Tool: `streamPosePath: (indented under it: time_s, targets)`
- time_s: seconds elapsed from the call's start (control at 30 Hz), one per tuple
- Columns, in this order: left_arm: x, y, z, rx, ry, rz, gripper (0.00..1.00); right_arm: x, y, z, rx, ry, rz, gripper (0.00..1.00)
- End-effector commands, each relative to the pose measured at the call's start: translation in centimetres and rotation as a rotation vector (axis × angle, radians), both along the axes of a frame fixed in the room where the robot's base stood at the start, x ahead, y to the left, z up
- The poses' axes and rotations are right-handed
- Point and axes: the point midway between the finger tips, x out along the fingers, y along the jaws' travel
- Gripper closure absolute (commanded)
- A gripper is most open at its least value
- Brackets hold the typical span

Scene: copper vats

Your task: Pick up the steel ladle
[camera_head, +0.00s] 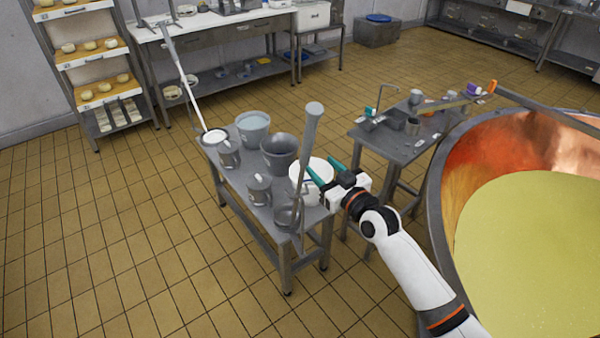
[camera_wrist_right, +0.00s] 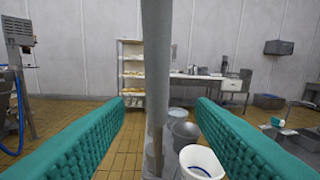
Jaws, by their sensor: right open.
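The steel ladle (camera_head: 308,135) shows as a tall grey handle, nearly upright with a slight tilt, at the near right end of the small steel table. Its lower end is beside a grey metal vessel, and I cannot tell whether the two are joined. My right gripper (camera_head: 326,170) is open, its teal fingers pointing at the handle from the right. In the right wrist view the handle (camera_wrist_right: 157,70) stands upright between the spread fingertips (camera_wrist_right: 160,102), with a gap on each side. My left gripper is not in view.
The steel table (camera_head: 237,190) also holds grey buckets (camera_head: 278,150), metal jugs (camera_head: 259,188), a white bucket (camera_head: 318,168) close to my gripper, and a long-handled white disc (camera_head: 214,136). A copper vat (camera_head: 436,190) stands at the right. The floor at left is clear.

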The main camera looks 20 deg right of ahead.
Motion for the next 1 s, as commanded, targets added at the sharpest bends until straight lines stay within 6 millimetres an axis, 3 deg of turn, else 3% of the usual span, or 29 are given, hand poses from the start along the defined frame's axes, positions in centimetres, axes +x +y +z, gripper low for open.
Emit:
streamPosePath:
  time_s: [0.47,0.6,0.9,1.0]
  targets:
    - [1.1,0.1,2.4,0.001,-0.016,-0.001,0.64,5.2,1.9,1.0,0.001,0.0,0.0,0.5]
    - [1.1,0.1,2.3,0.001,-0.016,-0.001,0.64,6.7,2.3,0.6,0.0,0.002,0.0,0.5]
    - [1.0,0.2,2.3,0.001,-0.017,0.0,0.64,7.1,2.4,0.4,-0.001,0.002,0.0,0.5]
    - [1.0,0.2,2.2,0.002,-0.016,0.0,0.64,7.1,2.4,0.4,-0.001,0.002,0.0,0.66]
